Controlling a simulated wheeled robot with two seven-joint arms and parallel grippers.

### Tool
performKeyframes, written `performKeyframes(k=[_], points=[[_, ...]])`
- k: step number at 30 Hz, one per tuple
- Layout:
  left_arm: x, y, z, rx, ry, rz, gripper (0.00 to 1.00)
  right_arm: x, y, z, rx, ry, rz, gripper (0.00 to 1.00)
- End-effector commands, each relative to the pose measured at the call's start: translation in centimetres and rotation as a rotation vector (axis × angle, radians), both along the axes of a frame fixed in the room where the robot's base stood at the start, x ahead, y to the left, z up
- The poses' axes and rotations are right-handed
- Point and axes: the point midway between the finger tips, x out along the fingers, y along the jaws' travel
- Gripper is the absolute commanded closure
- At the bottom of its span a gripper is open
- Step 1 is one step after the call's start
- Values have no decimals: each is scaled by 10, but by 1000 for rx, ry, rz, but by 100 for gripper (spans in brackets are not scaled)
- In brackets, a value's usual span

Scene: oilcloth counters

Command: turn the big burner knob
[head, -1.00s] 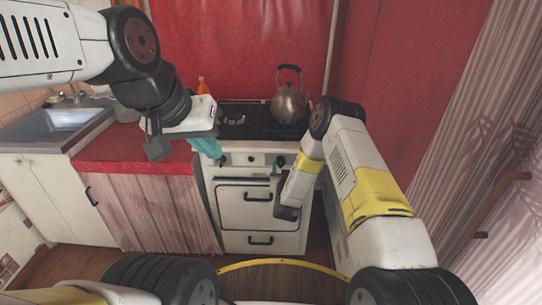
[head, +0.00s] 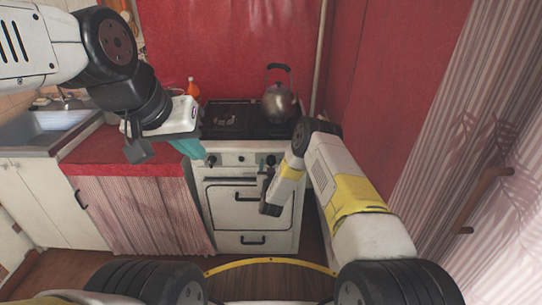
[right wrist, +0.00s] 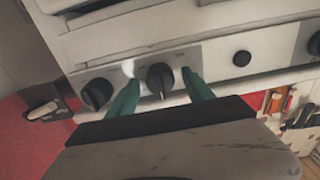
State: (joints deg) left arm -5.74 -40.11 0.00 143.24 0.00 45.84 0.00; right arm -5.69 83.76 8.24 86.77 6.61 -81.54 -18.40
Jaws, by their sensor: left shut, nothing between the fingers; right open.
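The stove's front panel (head: 228,160) carries dark knobs, with a right-hand knob (head: 270,159) close to my right gripper (head: 268,172). In the right wrist view the teal fingers of my right gripper (right wrist: 161,94) are open, one on each side of a black round knob (right wrist: 160,78). Whether they touch it I cannot tell. Another black knob (right wrist: 96,94) of similar size lies just left of the fingers, and a smaller black one (right wrist: 241,58) lies to the right. My left gripper (head: 198,152) is shut and empty, held in front of the stove's left side.
A metal kettle (head: 279,101) stands on the stove top at the right. An orange bottle (head: 193,89) stands behind the red counter (head: 120,157). A sink (head: 45,125) is at the left. Striped curtains (head: 435,150) hang at the right.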

Motion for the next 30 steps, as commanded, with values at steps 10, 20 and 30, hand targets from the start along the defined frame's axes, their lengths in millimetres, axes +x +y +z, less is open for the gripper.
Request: performKeyframes(k=[10, 20, 30], points=[[0, 0, 0, 0, 0, 0, 100, 0, 0, 0, 0, 1, 0, 79], [0, 0, 0, 0, 0, 0, 100, -1, 0, 0, 16, 1, 0, 100], [0, 0, 0, 0, 0, 0, 100, -1, 0, -1, 185, 2, 0, 100]])
